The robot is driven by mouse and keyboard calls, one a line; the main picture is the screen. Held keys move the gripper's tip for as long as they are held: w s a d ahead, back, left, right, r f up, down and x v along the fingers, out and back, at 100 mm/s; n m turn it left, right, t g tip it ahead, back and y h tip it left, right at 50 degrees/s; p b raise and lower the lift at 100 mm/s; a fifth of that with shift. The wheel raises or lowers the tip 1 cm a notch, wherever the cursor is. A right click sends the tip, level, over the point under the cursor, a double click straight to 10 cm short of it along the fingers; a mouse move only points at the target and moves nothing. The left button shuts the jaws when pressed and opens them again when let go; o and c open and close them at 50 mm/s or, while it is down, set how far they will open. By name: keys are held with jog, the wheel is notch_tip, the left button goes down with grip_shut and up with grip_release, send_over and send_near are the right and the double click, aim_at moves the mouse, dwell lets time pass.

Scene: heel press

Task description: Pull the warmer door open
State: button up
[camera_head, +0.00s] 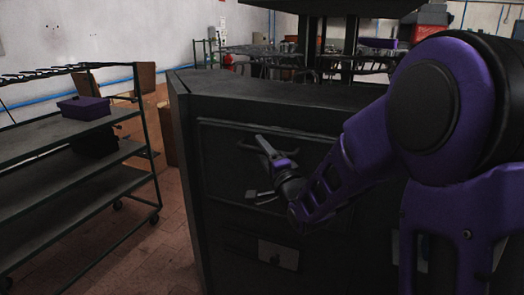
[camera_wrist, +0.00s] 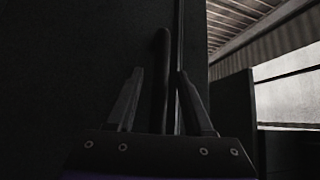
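The warmer door (camera_head: 225,165) is a dark panel on the front of a dark cabinet and looks closed. A dark bar handle (camera_head: 247,147) crosses its upper part. In the wrist view the handle (camera_wrist: 162,50) is an upright rounded bar. My gripper (camera_head: 256,166) is in front of the door. In the wrist view my gripper (camera_wrist: 160,74) is open, with one finger on each side of the bar and a visible gap on both sides. How deep the bar sits between the fingers is hard to tell in the dark.
A grey shelf rack (camera_head: 75,150) on wheels stands to the left, with a purple box (camera_head: 84,108) on its top shelf. Open brick-coloured floor (camera_head: 150,255) lies between rack and cabinet. A small light plate (camera_head: 278,255) is on the lower cabinet front.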

grip_shut()
dwell(1.3)
